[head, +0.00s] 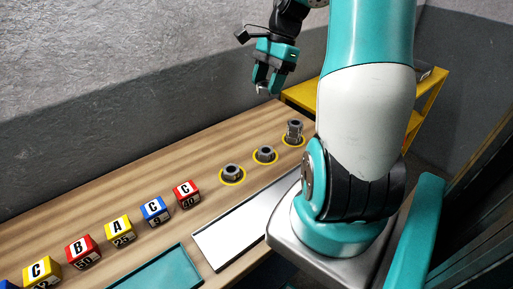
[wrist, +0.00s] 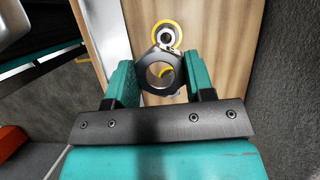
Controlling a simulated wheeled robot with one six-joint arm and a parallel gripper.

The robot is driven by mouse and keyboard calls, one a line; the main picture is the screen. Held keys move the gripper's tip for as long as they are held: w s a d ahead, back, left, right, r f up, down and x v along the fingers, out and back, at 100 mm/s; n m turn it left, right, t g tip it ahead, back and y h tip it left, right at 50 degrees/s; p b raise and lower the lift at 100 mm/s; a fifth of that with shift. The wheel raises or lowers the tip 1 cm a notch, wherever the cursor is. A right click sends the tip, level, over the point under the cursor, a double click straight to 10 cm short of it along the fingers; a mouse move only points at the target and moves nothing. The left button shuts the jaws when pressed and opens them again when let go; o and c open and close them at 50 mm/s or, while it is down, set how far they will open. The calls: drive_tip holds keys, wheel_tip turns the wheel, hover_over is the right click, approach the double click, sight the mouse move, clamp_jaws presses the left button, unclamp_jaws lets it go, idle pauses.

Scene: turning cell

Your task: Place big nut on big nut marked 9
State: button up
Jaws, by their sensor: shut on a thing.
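My gripper (head: 268,86) is raised above the far part of the wooden bench. In the wrist view my gripper (wrist: 160,78) is shut on a dark hexagonal big nut (wrist: 161,90), its round hole facing the camera. On the bench, grey nuts sit on yellow rings: a near nut (head: 231,172), a middle nut (head: 264,154) and a taller, stacked-looking far one (head: 295,131). A nut on a yellow ring (wrist: 166,36) shows just beyond the held nut in the wrist view. I cannot read a 9 on any nut.
Lettered and numbered blocks, including a blue block marked 9 (head: 157,211) and a red block (head: 186,194), line the bench (head: 130,185). A white tray (head: 238,226) and a teal tray (head: 155,272) lie along its front. A yellow stand (head: 430,105) is behind my arm.

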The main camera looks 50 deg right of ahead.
sight(264, 151)
drive_tip(key=f, duration=1.3)
drive_tip(key=f+p, duration=0.1)
drive_tip(key=f, duration=0.5)
drive_tip(key=shift+s+d+f, duration=0.1)
drive_tip(key=shift+d+f, duration=0.15)
drive_tip(key=shift+f, duration=0.05)
drive_tip(key=shift+f, duration=0.1)
drive_tip(key=o, duration=1)
drive_tip(key=shift+o, duration=0.2)
